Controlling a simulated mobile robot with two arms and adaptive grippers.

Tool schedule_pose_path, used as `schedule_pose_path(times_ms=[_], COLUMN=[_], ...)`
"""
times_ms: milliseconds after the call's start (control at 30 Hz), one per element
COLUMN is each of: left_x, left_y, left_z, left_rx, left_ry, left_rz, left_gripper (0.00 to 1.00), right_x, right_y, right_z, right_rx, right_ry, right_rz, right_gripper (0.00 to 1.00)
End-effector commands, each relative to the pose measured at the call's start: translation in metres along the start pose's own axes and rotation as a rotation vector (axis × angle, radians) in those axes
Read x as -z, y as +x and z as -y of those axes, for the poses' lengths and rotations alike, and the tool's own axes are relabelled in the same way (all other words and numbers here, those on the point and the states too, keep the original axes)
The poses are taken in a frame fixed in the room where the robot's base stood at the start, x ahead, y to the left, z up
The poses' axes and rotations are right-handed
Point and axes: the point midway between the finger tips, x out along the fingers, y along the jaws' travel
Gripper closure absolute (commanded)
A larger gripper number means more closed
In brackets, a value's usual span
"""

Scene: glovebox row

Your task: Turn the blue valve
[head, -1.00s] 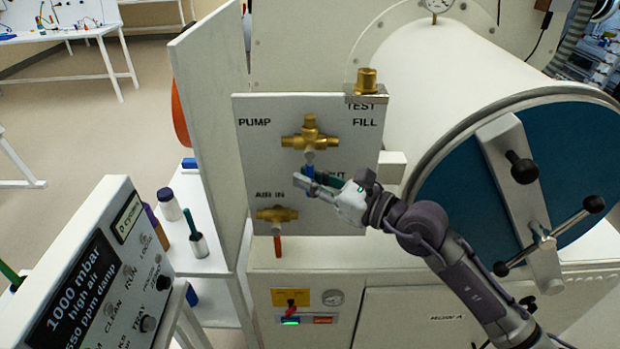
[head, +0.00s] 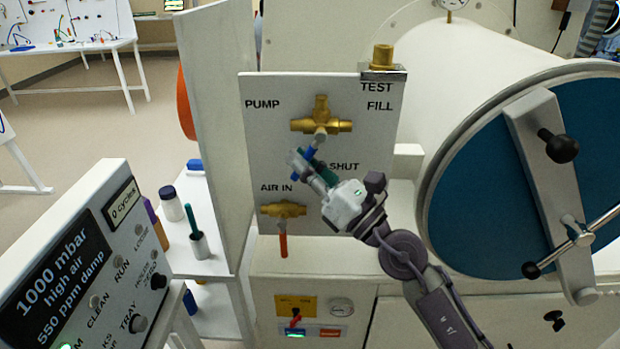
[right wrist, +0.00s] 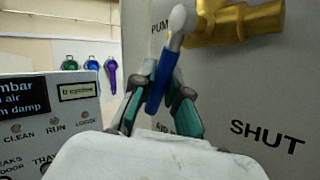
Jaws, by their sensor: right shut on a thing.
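The blue valve has a brass body (head: 321,122) on the white panel, between the PUMP and SHUT labels. Its blue lever (head: 309,153) slants down and to the left from the stem. My right gripper (head: 304,163) is shut on this lever near its lower end. In the right wrist view, the blue lever (right wrist: 162,82) stands between the two teal-padded fingers (right wrist: 160,92), with its pale neck above them. The brass body (right wrist: 232,24) shows behind it. My left gripper is not in view.
A second brass valve with a red lever (head: 283,245) hangs below, by AIR IN. A brass fitting (head: 383,57) stands on the panel's top right. The round blue door (head: 480,190) is at the right. A control box (head: 75,270) stands at lower left.

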Motion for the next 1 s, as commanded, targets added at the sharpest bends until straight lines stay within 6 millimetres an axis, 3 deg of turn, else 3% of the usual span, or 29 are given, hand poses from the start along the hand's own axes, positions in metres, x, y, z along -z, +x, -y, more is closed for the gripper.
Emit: schedule_pose_path(times_ms=[200,767,800,933,1000], left_x=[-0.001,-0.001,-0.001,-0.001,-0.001], left_y=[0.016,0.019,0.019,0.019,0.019], left_z=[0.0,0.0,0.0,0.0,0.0], left_rx=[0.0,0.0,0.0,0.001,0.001], left_ry=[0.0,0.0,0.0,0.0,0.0], left_rz=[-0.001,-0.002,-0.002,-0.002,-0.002], left_gripper=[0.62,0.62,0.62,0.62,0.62], right_x=[0.003,0.0,0.0,0.0,0.0], right_y=[0.003,0.005,0.005,0.005,0.005], right_z=[-0.002,-0.003,-0.003,-0.003,-0.003], right_rx=[0.0,0.001,0.001,0.001,0.0], right_ry=[0.049,0.066,0.066,0.066,0.066], right_rz=[0.071,0.098,0.098,0.098,0.098], right_gripper=[1.0,1.0,0.81,0.6,0.6])
